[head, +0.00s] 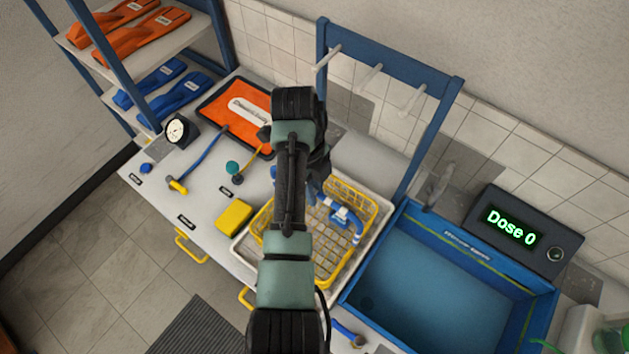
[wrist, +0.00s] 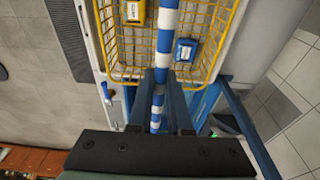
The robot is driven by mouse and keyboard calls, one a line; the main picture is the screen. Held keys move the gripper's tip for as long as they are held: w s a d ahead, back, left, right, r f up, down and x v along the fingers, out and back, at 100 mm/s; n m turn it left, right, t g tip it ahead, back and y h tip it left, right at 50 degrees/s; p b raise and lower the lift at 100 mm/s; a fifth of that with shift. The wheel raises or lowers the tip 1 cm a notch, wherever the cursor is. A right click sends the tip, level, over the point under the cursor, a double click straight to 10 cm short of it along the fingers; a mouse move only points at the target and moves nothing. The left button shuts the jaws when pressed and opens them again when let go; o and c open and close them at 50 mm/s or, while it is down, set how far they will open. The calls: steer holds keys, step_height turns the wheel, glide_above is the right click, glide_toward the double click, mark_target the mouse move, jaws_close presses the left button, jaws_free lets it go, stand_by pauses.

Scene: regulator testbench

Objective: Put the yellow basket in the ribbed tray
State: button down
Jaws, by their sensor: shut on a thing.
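The yellow wire basket (head: 368,190) is at the middle of the counter in the head view, partly behind my arm. In the wrist view the basket (wrist: 112,45) holds a small yellow labelled block and a blue one (wrist: 185,50). A blue-and-white striped bar (wrist: 168,20), apparently its handle, crosses over it. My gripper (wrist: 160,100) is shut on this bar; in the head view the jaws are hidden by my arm. A white rimmed tray (head: 241,246) lies under the basket. Its floor is mostly covered, and I cannot tell whether the basket touches it.
A blue sink (head: 440,285) adjoins the tray on the right, with a "Dose 0" display (head: 514,232) behind it. A blue peg rack (head: 390,65) stands at the back. A yellow sponge-like block (head: 234,215), a gauge (head: 176,130) and an orange tray (head: 240,103) lie left.

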steer(key=c, duration=1.3)
jaws_free()
steer(key=shift+f, duration=0.15)
steer(key=o, duration=0.5)
steer(key=shift+s, duration=0.1)
steer(key=shift+c, duration=0.2)
steer(key=shift+r, duration=0.5)
step_height(320, 180, up, 11)
steer(key=w+a+p, duration=0.1)
steer(key=p, duration=0.4)
steer(key=shift+a, duration=0.2)
